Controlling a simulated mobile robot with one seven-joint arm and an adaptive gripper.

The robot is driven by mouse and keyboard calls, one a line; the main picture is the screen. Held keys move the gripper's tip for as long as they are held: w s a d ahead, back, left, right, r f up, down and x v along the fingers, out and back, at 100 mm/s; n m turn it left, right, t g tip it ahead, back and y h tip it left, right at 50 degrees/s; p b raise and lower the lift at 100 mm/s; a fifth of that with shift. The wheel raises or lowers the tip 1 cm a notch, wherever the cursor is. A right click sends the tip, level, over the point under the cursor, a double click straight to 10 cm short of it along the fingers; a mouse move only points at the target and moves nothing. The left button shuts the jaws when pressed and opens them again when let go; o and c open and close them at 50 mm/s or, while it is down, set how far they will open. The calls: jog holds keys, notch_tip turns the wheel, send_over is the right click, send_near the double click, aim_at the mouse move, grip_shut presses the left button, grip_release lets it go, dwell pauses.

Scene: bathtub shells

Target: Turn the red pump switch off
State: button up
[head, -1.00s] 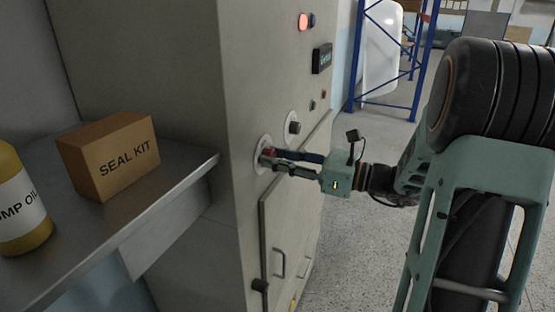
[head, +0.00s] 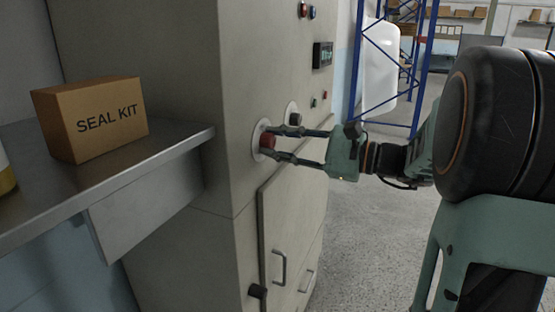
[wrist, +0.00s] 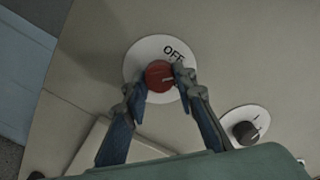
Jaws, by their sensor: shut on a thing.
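The red pump switch (head: 268,141) is a round red knob on a white disc on the cabinet's front. It also shows in the wrist view (wrist: 159,77), where the disc (wrist: 137,60) bears the word OFF above the knob. A short pale mark on the knob points roughly right, a little short of the lettering. My gripper (head: 281,141) is shut on the knob, one finger on each side of it. In the wrist view my gripper (wrist: 160,84) has its fingertips at the knob's left and right sides.
A black knob (wrist: 245,133) on its own white disc sits close beside the red one. The grey cabinet (head: 231,185) has a display (head: 322,54) and lamps above, handled doors below. A shelf (head: 150,158) at left holds a seal kit box (head: 92,118). Floor is clear at right.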

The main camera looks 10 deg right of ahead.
jog(key=n+b, duration=0.4)
jog(key=b, duration=0.1)
jog(key=n+b, duration=0.1)
jog(key=b, duration=0.1)
jog(key=shift+f+n+b, duration=0.25)
jog(key=shift+n+b, duration=0.1)
jog(key=shift+n, duration=0.05)
jog(key=shift+r+n+b, duration=0.15)
jog(key=shift+n+b, duration=0.75)
jog(key=shift+b, duration=0.1)
jog(key=shift+r, duration=0.15)
jog(key=o, duration=1.2)
jog(key=shift+c, duration=0.2)
jog(key=shift+d, duration=0.15)
jog(key=v, duration=1.2)
